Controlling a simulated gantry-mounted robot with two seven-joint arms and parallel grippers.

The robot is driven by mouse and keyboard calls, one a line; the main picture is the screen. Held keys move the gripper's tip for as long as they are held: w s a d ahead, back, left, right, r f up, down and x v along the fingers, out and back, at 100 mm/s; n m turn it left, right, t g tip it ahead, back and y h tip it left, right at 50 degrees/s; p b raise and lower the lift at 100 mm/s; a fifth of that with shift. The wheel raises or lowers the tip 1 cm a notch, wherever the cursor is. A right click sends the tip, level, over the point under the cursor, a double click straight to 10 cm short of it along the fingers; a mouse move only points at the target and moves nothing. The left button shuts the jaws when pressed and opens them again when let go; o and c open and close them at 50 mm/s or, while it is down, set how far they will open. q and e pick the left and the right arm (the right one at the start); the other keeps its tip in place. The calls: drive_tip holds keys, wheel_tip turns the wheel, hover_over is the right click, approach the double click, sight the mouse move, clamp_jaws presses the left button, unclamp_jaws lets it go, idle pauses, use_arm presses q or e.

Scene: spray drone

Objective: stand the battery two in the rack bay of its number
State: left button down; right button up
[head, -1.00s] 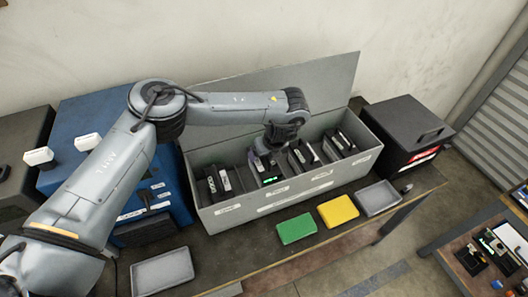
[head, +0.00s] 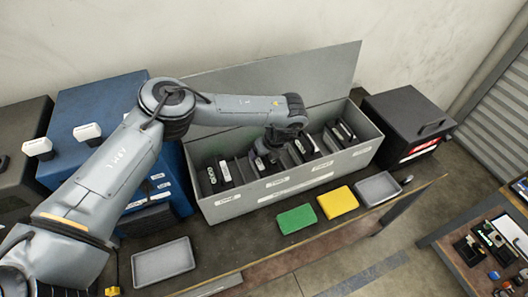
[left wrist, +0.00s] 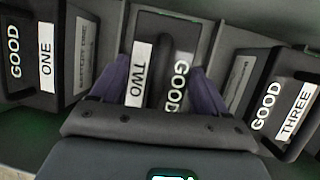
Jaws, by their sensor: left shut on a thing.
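Battery two is a dark block with white TWO and GOOD labels on top, seen close in the left wrist view (left wrist: 160,62). My left gripper (left wrist: 165,88) is shut on it, its purple fingers one on each side. In the head view the gripper (head: 266,160) is down inside the grey rack (head: 290,190), behind the front-wall label TWO. The battery appears upright in that bay; its underside is hidden, so I cannot tell whether it touches the floor. Batteries one (left wrist: 35,50) and three (left wrist: 285,105) stand in the bays on either side. My right gripper is not in view.
Another battery (head: 342,132) stands at the rack's right end. The rack's lid (head: 290,85) is raised behind. Green (head: 296,219) and yellow (head: 338,202) pads and grey trays (head: 163,262) lie in front. A blue box (head: 105,130) and a black case (head: 405,125) flank it.

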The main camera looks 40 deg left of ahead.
use_arm(q)
drive_tip(key=shift+w+r, duration=0.1)
drive_tip(key=shift+c, duration=1.8)
unclamp_jaws()
drive_tip(key=shift+f, duration=0.2)
drive_tip(key=o, duration=0.4)
drive_tip(key=shift+c, duration=0.2)
drive_tip(key=shift+r, duration=0.15)
drive_tip(key=p+v, duration=0.2)
drive_tip(key=v, duration=1)
drive_tip(key=shift+p, duration=0.4)
